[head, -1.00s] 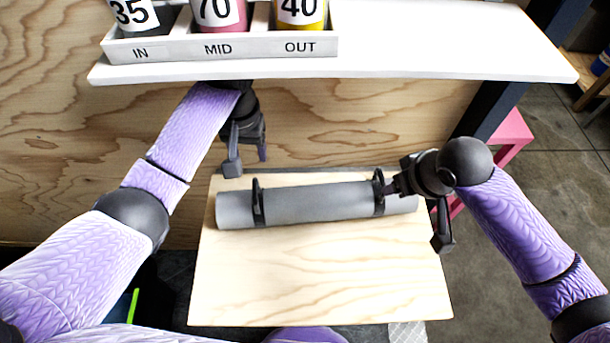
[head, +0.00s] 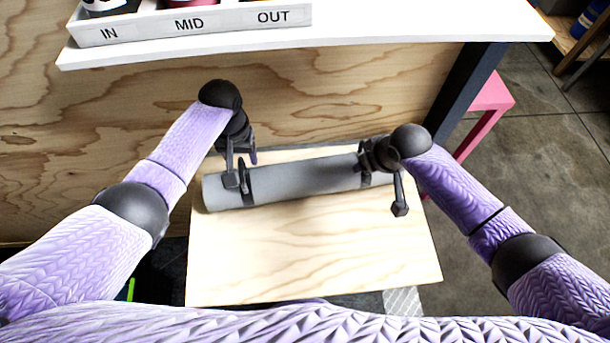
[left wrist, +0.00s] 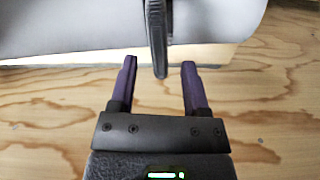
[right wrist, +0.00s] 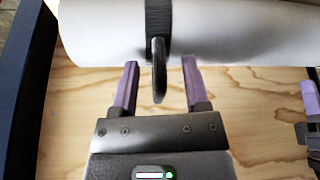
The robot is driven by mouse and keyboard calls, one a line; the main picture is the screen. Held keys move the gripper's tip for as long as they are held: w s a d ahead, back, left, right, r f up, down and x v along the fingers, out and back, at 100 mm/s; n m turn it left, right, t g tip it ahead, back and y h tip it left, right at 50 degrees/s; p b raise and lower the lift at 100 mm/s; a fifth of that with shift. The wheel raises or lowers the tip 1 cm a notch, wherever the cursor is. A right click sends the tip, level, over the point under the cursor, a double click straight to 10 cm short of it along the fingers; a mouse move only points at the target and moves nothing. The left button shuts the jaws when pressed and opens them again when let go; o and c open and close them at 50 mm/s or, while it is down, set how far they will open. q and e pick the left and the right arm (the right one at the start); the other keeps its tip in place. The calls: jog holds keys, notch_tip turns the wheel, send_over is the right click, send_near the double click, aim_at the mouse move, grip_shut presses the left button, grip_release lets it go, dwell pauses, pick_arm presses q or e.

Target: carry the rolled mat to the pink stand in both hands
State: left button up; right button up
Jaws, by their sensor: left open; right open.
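The rolled mat (head: 300,180) is a grey cylinder with two dark straps that carry handles. It lies across the light wooden board (head: 310,250). My left gripper (head: 238,182) is open at the mat's left strap (head: 249,183); in the left wrist view the strap's handle (left wrist: 157,45) stands between and just beyond the fingertips (left wrist: 160,65). My right gripper (right wrist: 160,68) is open, with the right strap's handle (right wrist: 159,80) between its fingers. In the head view my right wrist partly hides that strap. The pink stand (head: 490,100) shows partly at the right, behind a dark post.
A white shelf (head: 400,30) with a labelled tray (head: 190,25) runs above the board. A plywood wall (head: 330,100) stands behind. A dark post (head: 465,90) stands between board and pink stand. Grey floor (head: 540,190) is open at the right.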

pick_arm(q)
jog(key=shift+f, duration=0.25)
pick_arm(e)
jog(key=shift+w+f, duration=0.1)
jog(key=shift+f, duration=0.15)
pick_arm(q)
grip_shut()
pick_arm(e)
grip_shut()
dwell(0.9)
